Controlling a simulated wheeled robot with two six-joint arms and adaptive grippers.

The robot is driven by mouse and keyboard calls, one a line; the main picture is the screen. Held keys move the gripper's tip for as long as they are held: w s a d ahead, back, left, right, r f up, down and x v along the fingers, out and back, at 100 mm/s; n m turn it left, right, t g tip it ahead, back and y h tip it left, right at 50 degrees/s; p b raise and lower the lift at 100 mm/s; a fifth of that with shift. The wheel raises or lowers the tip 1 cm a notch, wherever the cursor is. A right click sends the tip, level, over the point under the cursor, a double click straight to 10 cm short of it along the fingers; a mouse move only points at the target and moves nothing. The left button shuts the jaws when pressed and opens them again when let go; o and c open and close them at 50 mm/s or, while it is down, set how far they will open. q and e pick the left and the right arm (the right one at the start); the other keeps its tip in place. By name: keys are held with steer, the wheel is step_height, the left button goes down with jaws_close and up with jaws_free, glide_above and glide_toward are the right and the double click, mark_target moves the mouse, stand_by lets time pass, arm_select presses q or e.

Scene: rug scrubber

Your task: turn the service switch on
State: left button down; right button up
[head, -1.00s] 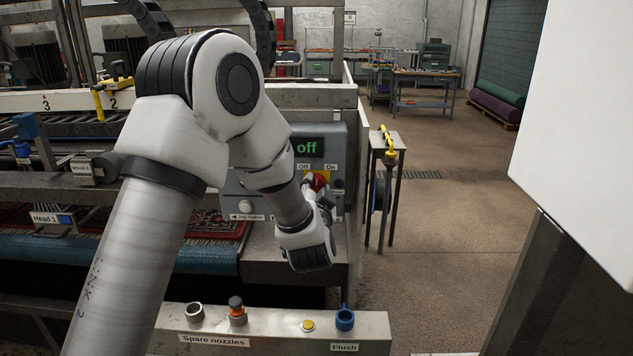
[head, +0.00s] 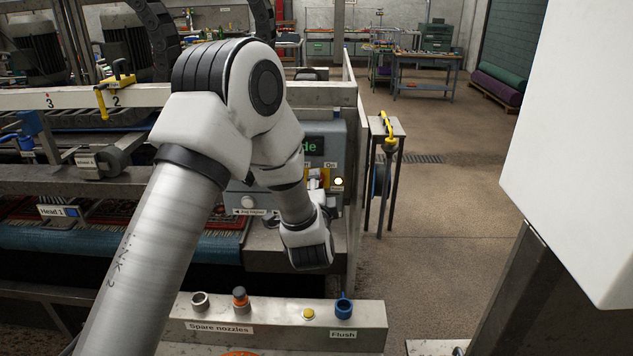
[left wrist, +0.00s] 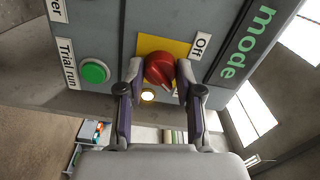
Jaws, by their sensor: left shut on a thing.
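The service switch is a red rotary knob (left wrist: 159,69) on a yellow plate (left wrist: 175,46), marked Off and On, on the front of a grey control box (head: 336,140). My left gripper (left wrist: 160,74) is shut on the red knob, one finger on each side of it. In the head view my left arm hides most of the gripper and knob. A small lamp (head: 338,181) beside the knob glows, and it also shows lit in the left wrist view (left wrist: 148,95). The green display (left wrist: 247,42) reads "mode" in the part that shows. My right gripper is out of view.
A green Trial run button (left wrist: 94,71) sits near the knob on the same panel. A white jog button (head: 248,202) is at the box's lower left. A front rail (head: 270,325) holds nozzles and a blue flush fitting (head: 343,306). A small stand (head: 385,130) is right of the box.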

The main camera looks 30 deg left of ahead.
arm_select(q)
steer(key=shift+r, duration=0.1)
stand_by(0.4)
steer(key=c, duration=0.8)
jaws_free()
steer(key=shift+o, duration=0.3)
steer(key=shift+w+a, duration=0.1)
steer(key=v, duration=1.2)
steer(key=shift+f, duration=0.25)
